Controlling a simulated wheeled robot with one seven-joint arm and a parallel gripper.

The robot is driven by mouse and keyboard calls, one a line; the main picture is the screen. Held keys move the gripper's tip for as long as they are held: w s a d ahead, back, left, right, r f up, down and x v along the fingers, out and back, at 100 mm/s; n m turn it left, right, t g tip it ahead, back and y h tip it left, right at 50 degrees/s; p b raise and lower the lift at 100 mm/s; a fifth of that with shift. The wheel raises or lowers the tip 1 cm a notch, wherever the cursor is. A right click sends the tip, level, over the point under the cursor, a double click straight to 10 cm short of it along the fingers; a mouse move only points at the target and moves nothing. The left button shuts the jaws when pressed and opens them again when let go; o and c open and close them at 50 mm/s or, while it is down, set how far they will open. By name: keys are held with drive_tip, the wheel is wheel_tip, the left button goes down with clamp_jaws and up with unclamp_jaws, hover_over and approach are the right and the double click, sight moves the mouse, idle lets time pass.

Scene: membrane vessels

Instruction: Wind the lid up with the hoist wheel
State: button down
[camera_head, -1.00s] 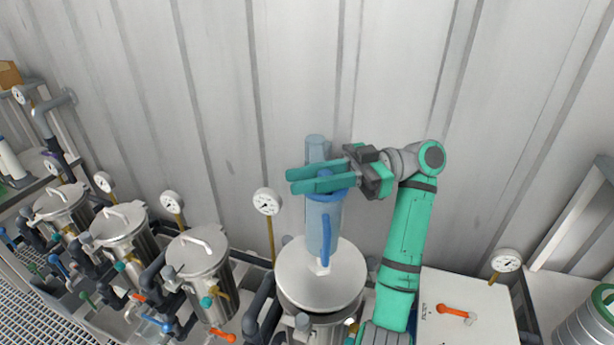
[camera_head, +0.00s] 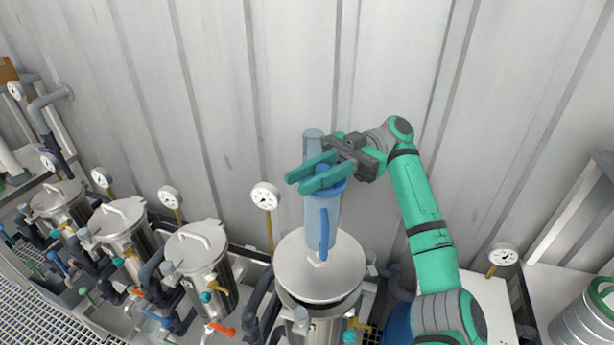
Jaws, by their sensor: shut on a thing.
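The lid (camera_head: 318,262) is a round pale metal disc above the large central vessel (camera_head: 322,330), with a dark gap showing under its front edge. A blue hoist (camera_head: 322,215) stands over it, and its lower end meets the lid's middle. My gripper (camera_head: 298,182) has two green fingers lying across the upper part of the hoist, shut on a blue part there that I take for the hoist wheel. The fingers hide most of that part, so its shape is unclear. A grey-blue post top (camera_head: 312,144) shows behind the fingers.
Several smaller lidded steel vessels (camera_head: 198,250) stand in a row at left, with gauges, pipes and coloured valve handles. A gauge (camera_head: 265,196) rises just left of the hoist. A corrugated wall (camera_head: 220,90) is close behind. A steel drum (camera_head: 588,325) stands at lower right.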

drive_tip(key=shift+s+n+g+h, duration=0.1)
drive_tip(key=shift+n+g+h, duration=0.2)
drive_tip(key=shift+g, duration=0.1)
idle(0.3)
drive_tip(key=c, duration=1.5)
unclamp_jaws()
drive_tip(key=shift+r, duration=0.3)
wheel_tip(320, 180, up, 2)
drive_tip(key=shift+r, duration=0.1)
drive_tip(key=s+r, duration=0.3)
drive_tip(key=s, duration=0.1)
drive_tip(key=s+r, duration=0.3)
drive_tip(key=s, duration=0.2)
drive_tip(key=s+r, duration=0.4)
drive_tip(key=s, duration=0.1)
drive_tip(key=shift+d+r, duration=0.1)
drive_tip(key=shift+d, duration=0.25)
